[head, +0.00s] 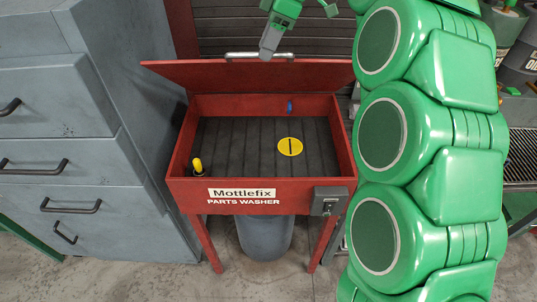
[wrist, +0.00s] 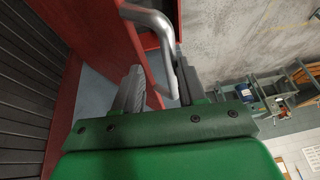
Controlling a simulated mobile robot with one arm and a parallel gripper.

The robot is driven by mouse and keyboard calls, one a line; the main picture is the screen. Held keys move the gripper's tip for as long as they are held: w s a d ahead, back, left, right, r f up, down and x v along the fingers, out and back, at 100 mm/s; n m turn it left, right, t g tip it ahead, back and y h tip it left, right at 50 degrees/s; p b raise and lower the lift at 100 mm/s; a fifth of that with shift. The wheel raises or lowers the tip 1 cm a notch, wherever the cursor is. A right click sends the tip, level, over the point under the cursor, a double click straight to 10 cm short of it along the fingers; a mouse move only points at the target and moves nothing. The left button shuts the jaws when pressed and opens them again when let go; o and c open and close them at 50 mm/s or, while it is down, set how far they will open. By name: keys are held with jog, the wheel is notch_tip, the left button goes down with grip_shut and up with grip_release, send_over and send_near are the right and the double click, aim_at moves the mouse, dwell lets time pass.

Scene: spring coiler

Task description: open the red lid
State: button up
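The red lid (head: 200,74) of the parts washer is raised at the back of the red basin (head: 262,182), and the inside shows. A silver bar handle (head: 243,55) runs along the lid's upper edge. My gripper (head: 268,50) is at the right part of this handle. In the wrist view the handle (wrist: 158,28) comes down between the two grey fingers of my gripper (wrist: 160,88), close to the right finger. A gap shows beside the left finger, so the fingers are apart. Contact with the handle is unclear.
Grey drawer cabinets (head: 70,160) stand close on the left. A yellow round plate (head: 290,147) and a yellow-topped black item (head: 197,166) are in the basin. My green arm covers the right side. Drums (head: 525,55) stand at the far right.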

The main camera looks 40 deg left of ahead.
jog(key=s+d+f, duration=0.3)
jog(key=f, duration=0.6)
jog(key=s+d+f, duration=0.4)
jog(key=f, duration=0.5)
jog(key=s+d+f+t+y, duration=0.1)
jog(key=s+d+f, duration=0.2)
jog(key=f, duration=0.6)
jog(key=shift+s+d+f, duration=0.2)
jog(key=shift+s+f, duration=0.05)
dwell(0.5)
dwell(0.5)
